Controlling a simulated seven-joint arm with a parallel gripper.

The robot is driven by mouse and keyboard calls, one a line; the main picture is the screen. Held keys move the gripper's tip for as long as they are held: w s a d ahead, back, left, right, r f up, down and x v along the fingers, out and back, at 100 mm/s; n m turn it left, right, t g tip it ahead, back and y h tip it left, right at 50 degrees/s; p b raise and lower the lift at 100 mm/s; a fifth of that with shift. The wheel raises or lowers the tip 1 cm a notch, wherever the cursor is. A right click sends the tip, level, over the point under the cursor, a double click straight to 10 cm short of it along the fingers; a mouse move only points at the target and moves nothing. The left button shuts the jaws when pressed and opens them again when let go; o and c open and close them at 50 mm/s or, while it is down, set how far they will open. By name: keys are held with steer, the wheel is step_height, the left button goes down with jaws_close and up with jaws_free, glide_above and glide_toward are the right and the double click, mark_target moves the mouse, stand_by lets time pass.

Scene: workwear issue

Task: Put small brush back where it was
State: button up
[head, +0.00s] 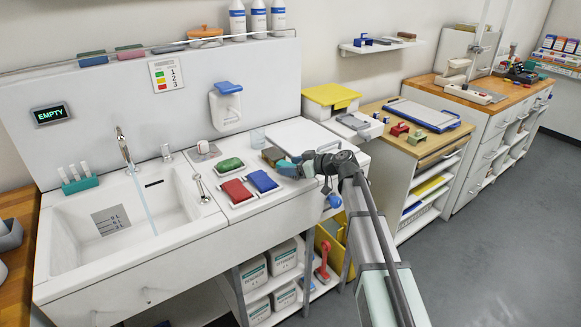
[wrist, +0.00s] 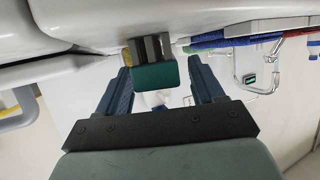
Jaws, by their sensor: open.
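My gripper (head: 287,166) is at the right part of the sink counter in the head view, low over the worktop. In the wrist view my gripper (wrist: 160,68) is open, with its two blue-grey fingers apart. A small block-like thing with a green end and dark grey ridges (wrist: 155,76) shows between the fingers, near the tips. A brownish-green thing (head: 272,155) lies beside the fingertips in the head view. It may be the small brush, but its shape is too small and partly hidden to tell. I cannot tell whether the fingers touch it.
A green pad (head: 231,164), a red cloth (head: 236,191) and a blue cloth (head: 262,181) lie left of my gripper. The sink (head: 165,213) with running water is farther left.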

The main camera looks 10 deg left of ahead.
steer(key=v, duration=1.1)
stand_by(1.2)
